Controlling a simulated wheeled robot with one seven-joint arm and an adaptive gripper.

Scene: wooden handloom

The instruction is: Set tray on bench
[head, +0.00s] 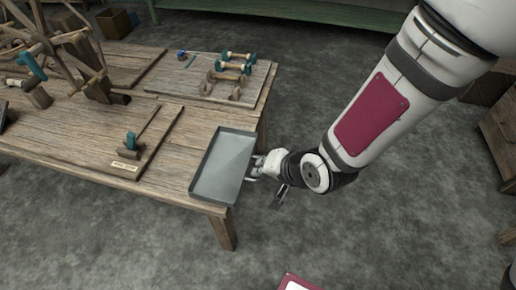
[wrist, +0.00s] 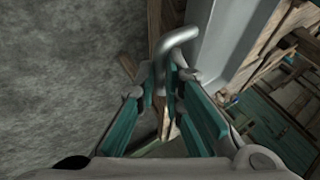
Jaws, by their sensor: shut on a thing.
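The tray (head: 222,166) is a shallow grey metal tray, empty, at the front right corner of the wooden bench (head: 180,178). In the head view it covers part of the bench top, and its right side lies at or past the bench edge. I cannot tell whether it touches the top or is held just above it. My gripper (head: 257,168) is at the tray's right side. In the wrist view my gripper (wrist: 165,88) is shut on the tray's bent metal handle (wrist: 178,40), with the grey tray wall (wrist: 222,45) beyond.
A board with several teal-ended spools (head: 232,68) lies at the back of the bench. A wooden wheel device (head: 65,50) stands at the left. A small teal piece (head: 131,141) stands on a labelled board left of the tray.

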